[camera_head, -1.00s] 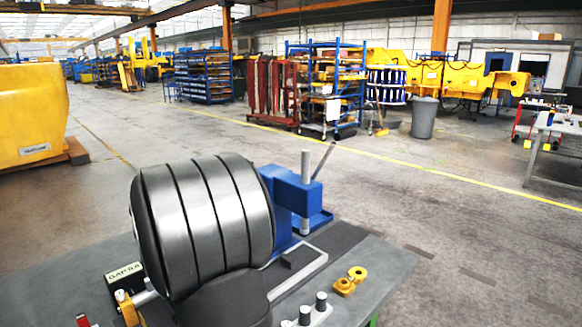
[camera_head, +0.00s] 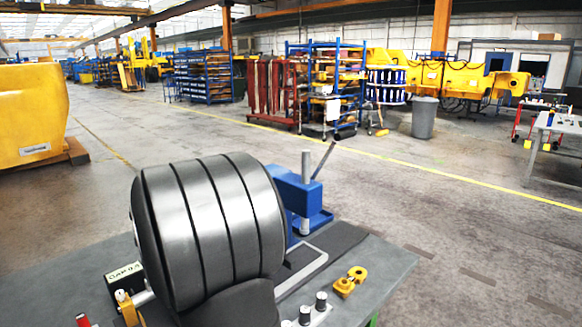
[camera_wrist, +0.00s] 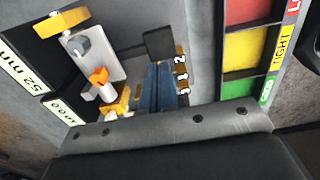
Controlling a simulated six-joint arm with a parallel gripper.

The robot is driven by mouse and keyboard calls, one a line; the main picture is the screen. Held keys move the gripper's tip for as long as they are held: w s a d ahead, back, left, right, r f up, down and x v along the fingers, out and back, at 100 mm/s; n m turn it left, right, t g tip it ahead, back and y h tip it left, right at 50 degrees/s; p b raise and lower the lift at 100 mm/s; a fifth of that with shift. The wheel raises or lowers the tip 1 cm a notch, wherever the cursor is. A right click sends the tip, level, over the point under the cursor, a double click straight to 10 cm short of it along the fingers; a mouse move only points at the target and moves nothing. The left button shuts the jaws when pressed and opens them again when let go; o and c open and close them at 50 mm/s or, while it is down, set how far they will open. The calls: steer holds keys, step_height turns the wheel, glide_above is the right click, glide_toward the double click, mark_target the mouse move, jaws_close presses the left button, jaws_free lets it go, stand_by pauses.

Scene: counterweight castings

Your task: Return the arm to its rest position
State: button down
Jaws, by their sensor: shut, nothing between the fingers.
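My gripper (camera_wrist: 159,64) shows in the wrist view, at the middle just above the grey bolted bar of its body. Its blue fingers lie side by side, shut, with nothing seen held between them. In the head view the thick grey rounded links of my arm fill the lower left middle, above the workbench (camera_head: 385,285). They hide my gripper and part of the bench there.
A blue press-like fixture (camera_head: 297,192) stands behind my arm. A labelled black block (camera_head: 124,277) is at left. The wrist view shows a red, yellow and green panel (camera_wrist: 245,50). Open floor lies beyond.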

steer(key=shift+f, duration=0.15)
steer(key=shift+f, duration=2.85)
steer(key=shift+r, duration=0.15)
steer(key=shift+r, duration=1.4)
steer(key=shift+f, duration=1.55)
